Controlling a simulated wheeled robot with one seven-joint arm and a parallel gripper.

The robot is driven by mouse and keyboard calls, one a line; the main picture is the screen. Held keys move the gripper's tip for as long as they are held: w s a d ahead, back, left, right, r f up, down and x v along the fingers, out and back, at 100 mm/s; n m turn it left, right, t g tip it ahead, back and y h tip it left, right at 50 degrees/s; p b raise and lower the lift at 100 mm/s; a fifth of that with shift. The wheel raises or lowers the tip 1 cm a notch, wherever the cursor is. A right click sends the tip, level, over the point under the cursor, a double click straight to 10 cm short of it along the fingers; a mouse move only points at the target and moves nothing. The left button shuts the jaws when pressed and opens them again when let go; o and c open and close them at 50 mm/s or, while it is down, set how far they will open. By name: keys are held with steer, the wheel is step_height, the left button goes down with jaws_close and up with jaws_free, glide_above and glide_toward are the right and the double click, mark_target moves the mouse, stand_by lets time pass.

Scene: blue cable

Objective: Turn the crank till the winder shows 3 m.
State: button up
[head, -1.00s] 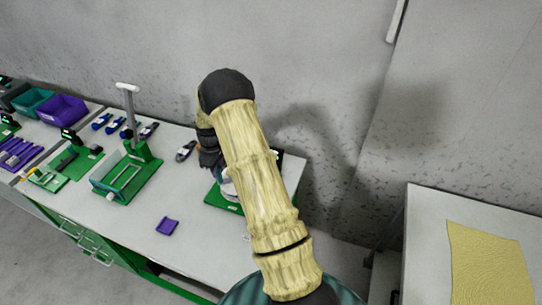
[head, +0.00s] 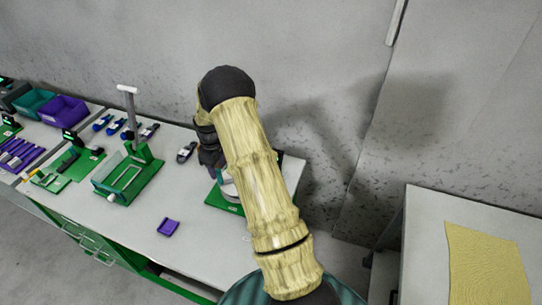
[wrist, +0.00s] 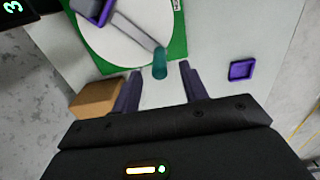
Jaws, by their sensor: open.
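The winder shows in the wrist view as a white disc (wrist: 112,38) on a green base (wrist: 178,45). A flat grey crank arm (wrist: 132,31) runs from a purple hub (wrist: 92,9) to a teal crank knob (wrist: 160,64). My gripper (wrist: 160,80) is open, with its dark fingers apart on either side of the line to the knob. The knob is at the fingertips and not gripped. A black display (wrist: 16,12) at the corner shows a green 3, cut off by the frame edge. In the head view my arm hides most of the winder (head: 222,200).
A small purple tray (head: 168,227) lies on the white bench; it also shows in the wrist view (wrist: 242,70). A brown block (wrist: 97,97) is beside the left finger. A green fixture with a post (head: 128,180) stands further left. A wall is behind.

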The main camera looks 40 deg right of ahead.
steer(key=shift+r+p, duration=1.75)
steer(key=shift+r, duration=1.2)
steer(key=shift+s+a+r, duration=0.2)
steer(key=shift+r, duration=0.15)
steer(key=s+a+r+m+t, duration=0.1)
steer(key=s+a+r+m, duration=0.15)
steer(key=s+r, duration=0.25)
steer(key=s+a+r+m, duration=0.1)
steer(key=s+a+r, duration=0.3)
steer(key=s+r, duration=0.15)
steer(key=s+a+r+m, duration=0.1)
steer(key=s, duration=0.6)
steer(key=s+a+r+m+t, duration=0.1)
steer(key=s+a+r+m, duration=0.1)
steer(key=s, duration=0.6)
steer(key=shift+r+t, duration=0.3)
